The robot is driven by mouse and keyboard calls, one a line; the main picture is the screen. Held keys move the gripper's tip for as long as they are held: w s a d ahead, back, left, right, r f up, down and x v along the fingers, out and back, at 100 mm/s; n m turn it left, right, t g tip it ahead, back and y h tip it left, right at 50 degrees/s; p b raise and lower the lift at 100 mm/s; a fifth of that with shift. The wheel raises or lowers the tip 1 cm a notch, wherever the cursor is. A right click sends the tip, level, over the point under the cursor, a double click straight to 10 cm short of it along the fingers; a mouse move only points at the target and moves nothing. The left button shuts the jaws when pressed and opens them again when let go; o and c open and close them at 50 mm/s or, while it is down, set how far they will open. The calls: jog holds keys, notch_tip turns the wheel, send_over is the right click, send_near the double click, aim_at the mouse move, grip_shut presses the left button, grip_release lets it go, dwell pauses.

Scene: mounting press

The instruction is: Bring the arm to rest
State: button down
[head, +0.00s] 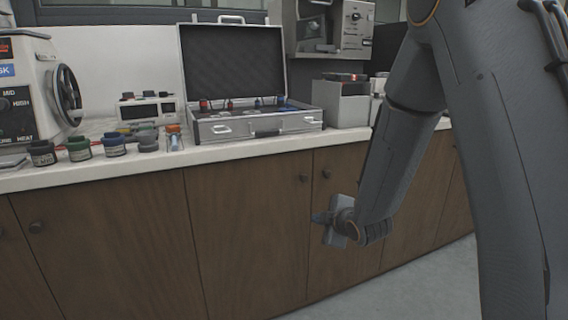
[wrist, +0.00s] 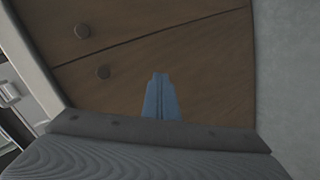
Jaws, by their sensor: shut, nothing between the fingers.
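My arm hangs down on the right of the head view, in front of the wooden cabinet. My gripper (head: 322,217) is at the arm's lower end, below the counter's front edge. In the wrist view my gripper (wrist: 158,80) points toward the cabinet doors, its blue-grey fingers together. It is shut with nothing held. It looks apart from the cabinet, though the exact gap cannot be told.
Wooden cabinet doors (head: 110,250) with round knobs face me. On the white counter (head: 240,149) stand an open metal case (head: 255,127), several jars (head: 79,149) and a press-like machine (head: 30,90). Grey floor (head: 400,290) is clear at the lower right.

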jog(key=s+a+r+m+g+h, duration=0.2)
jog(key=s+a+r+m+g, duration=0.3)
jog(key=s, duration=1.5)
jog(key=s+r+m+g+h, duration=0.15)
jog(key=s+m+g, duration=0.6)
jog(key=s, duration=1.15)
jog(key=d+r+m+p, duration=0.4)
jog(key=d+r+p, duration=0.9)
jog(key=p, duration=1)
jog(key=shift+s+r+t, duration=0.2)
jog(key=shift+r+t, duration=0.25)
jog(key=shift+r, duration=1.65)
jog(key=shift+m+h, duration=0.25)
